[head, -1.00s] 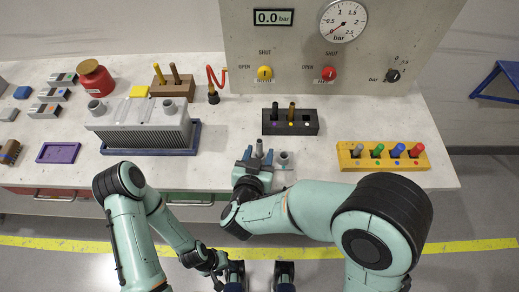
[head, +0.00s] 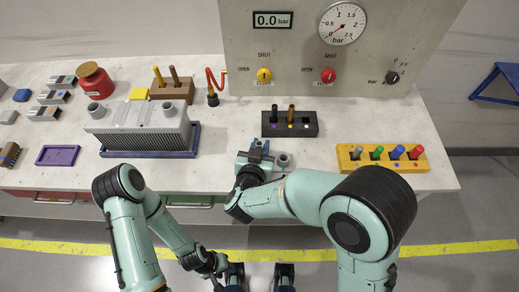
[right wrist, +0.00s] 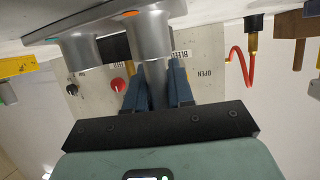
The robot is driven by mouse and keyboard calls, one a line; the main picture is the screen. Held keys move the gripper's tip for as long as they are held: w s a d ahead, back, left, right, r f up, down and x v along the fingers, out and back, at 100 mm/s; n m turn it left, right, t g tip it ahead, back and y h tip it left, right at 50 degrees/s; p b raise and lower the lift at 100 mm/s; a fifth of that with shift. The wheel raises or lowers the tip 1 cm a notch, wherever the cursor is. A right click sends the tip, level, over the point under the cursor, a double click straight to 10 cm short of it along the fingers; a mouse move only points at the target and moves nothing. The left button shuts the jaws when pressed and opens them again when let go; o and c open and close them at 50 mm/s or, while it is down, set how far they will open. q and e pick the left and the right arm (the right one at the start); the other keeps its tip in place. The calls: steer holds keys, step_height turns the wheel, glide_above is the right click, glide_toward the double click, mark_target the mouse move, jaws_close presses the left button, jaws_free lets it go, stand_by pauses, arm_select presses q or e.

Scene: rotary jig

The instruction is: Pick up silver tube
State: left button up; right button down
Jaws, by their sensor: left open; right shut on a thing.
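The silver tube (right wrist: 156,88) stands between the blue fingers of my right gripper (right wrist: 157,92), which is shut on it. In the right wrist view, which looks upside down, the tube meets a wider grey port (right wrist: 150,38) with an orange ring; I cannot tell how deep it sits. In the head view my right gripper (head: 261,148) is at the bench's front edge, hiding most of the tube. A second grey port (head: 283,160) stands just right of it and also shows in the wrist view (right wrist: 80,58). My left gripper (head: 260,276) is open and empty, below the bench front.
A yellow rack (head: 345,164) with coloured pegs stands to the right. A black block (head: 270,129) with dark and brown pegs stands behind the gripper. A grey finned unit (head: 140,128) in a blue tray is on the left. The gauge panel (head: 290,55) rises behind.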

steer(key=shift+r, duration=0.1)
arm_select(q)
step_height(320, 180, up, 6)
steer(key=w+p, duration=0.2)
steer(key=p, duration=0.3)
steer(key=shift+w+f, duration=0.2)
steer(key=shift+w, duration=0.1)
arm_select(e)
step_height(320, 180, up, 20)
